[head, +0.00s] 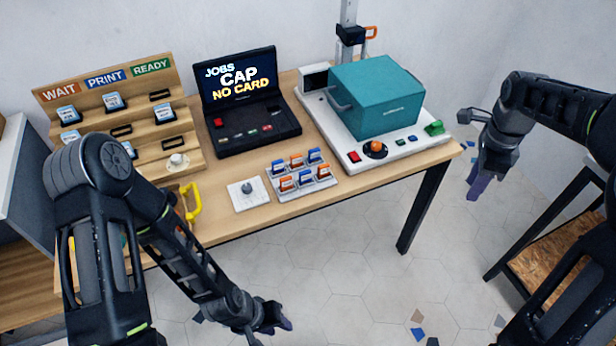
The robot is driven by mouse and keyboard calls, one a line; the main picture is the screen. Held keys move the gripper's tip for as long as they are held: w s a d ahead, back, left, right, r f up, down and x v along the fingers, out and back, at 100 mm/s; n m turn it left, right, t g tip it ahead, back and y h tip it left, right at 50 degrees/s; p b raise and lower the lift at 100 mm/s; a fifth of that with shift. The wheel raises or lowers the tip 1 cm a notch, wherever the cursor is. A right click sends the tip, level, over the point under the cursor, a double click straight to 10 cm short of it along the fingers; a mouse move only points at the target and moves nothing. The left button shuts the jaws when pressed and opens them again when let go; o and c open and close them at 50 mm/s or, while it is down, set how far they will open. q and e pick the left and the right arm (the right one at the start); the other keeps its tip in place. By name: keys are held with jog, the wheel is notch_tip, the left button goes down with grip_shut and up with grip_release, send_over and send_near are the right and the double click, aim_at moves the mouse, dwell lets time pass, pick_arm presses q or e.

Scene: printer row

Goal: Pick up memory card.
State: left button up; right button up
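Several small white-and-blue cards sit in the wooden rack at the left, among them one at the upper left (67,115), one in the top middle (113,101) and one on the right (165,113). I cannot tell which is the memory card. Several blue and orange pieces (297,161) stand in a grey tray (327,183) at the table's front. My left gripper (272,322) hangs in front of the table, over the floor; its fingers are too unclear to judge. My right gripper (472,150) is off the table's right end, fingers spread and empty.
The wooden rack (165,82) is labelled WAIT, PRINT and READY. A black console (240,92) reads "JOBS CAP NO CARD". A teal press (376,95) stands on a white base. A white plate with a knob (237,200) lies beside the tray. A stool (548,258) stands at right.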

dwell(0.4)
jog(key=s+a+f+n+y, duration=0.25)
jog(key=a+f+n, duration=0.75)
jog(key=a+f, duration=0.75)
jog(key=s+a+f+n+y, duration=0.1)
jog(key=s+a+f+n, duration=0.4)
jog(key=s, duration=0.4)
jog(key=s+a+f+n, duration=0.5)
jog(key=s+a+f, duration=0.2)
jog(key=s, duration=0.2)
jog(key=shift+s+f+t+y, duration=0.2)
jog(key=shift+t+y, duration=0.1)
jog(key=shift+y, duration=0.05)
